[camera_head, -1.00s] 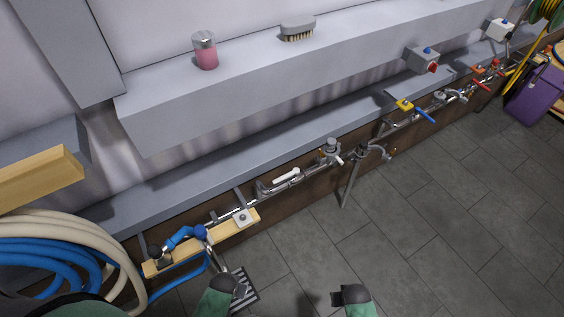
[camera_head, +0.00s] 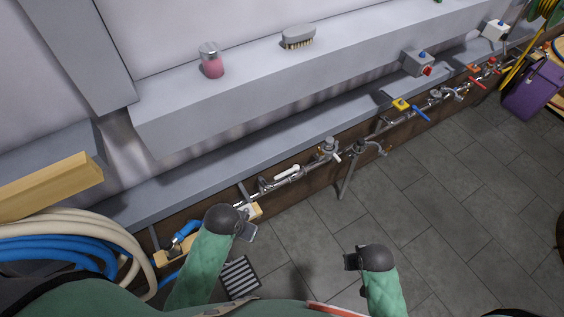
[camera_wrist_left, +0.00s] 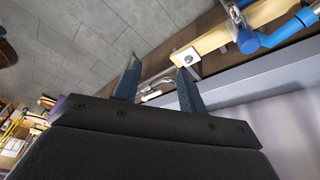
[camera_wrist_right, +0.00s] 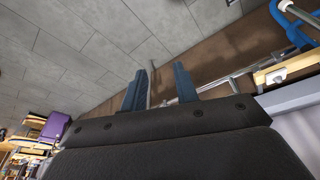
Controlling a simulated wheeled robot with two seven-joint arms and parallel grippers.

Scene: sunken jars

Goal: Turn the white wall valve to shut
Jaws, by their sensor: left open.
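The white wall valve (camera_head: 287,171) is a white lever handle on the thin metal pipe low along the wall, in the middle of the head view. The lever lies about along the pipe. Something white on the pipe, likely this valve, shows between the fingers in the left wrist view (camera_wrist_left: 152,95). My left gripper (camera_head: 247,232) is open and empty, to the left of and nearer than the valve, apart from it. It also shows in the left wrist view (camera_wrist_left: 158,65). My right gripper (camera_head: 350,262) is open and empty over the floor, right of the valve (camera_wrist_right: 159,67).
A grey ledge (camera_head: 190,187) runs just above the pipe. Other fittings share the pipe: a grey tap (camera_head: 328,150), a yellow-and-blue valve (camera_head: 402,104) and a red valve (camera_head: 474,70). Coiled hoses (camera_head: 55,240) lie left. The tiled floor (camera_head: 460,200) is open at right.

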